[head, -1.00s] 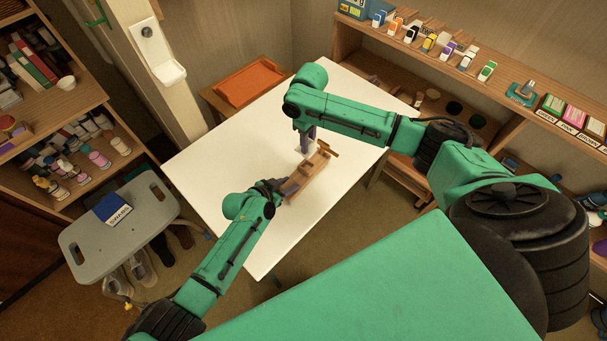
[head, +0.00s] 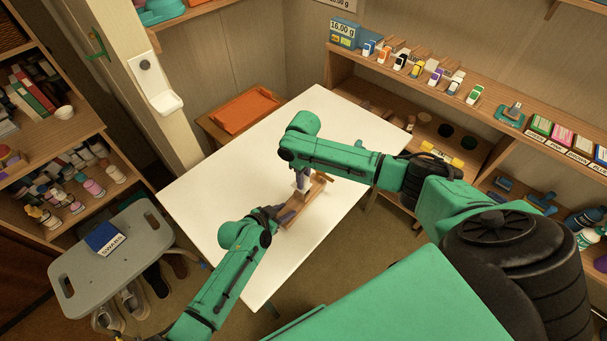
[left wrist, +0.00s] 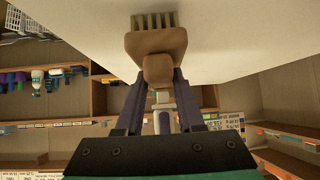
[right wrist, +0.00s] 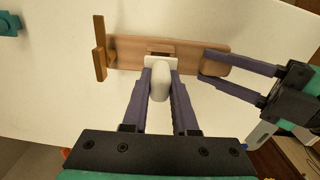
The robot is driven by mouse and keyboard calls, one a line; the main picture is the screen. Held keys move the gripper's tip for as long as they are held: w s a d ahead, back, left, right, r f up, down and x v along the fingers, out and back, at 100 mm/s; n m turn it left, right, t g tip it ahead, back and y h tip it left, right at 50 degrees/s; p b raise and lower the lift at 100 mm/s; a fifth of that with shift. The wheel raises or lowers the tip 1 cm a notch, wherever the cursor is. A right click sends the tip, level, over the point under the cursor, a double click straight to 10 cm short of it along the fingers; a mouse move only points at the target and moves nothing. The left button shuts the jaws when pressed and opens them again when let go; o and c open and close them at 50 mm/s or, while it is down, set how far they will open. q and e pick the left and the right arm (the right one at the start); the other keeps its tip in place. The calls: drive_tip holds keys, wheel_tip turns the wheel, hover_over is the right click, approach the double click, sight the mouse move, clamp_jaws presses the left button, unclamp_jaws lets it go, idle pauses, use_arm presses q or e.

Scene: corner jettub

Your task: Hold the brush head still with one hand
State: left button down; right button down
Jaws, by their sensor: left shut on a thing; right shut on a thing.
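The brush head is a long wooden block (head: 309,204) above the white table. In the right wrist view, the block (right wrist: 132,46) lies crosswise with a wooden crossbar at its left end. My left gripper (head: 284,214) is shut on the block's near end, seen at right in the right wrist view. My right gripper (right wrist: 160,88) is shut on a white rounded tool (right wrist: 161,80). The tool's flat white plate sits at the block's edge; contact is unclear.
The white table (head: 230,165) is otherwise clear around the block. An orange tray (head: 243,110) sits behind it. A grey stool (head: 90,270) with a blue swab box stands at left. Shelves with bottles line the left and right walls.

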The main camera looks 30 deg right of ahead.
drive_tip(key=shift+f, duration=0.3)
drive_tip(key=shift+f, duration=1.2)
idle(1.5)
drive_tip(key=c, duration=0.6)
unclamp_jaws()
drive_tip(key=shift+r, duration=0.15)
wheel_tip(320, 180, up, 12)
drive_tip(key=shift+s+f, duration=0.1)
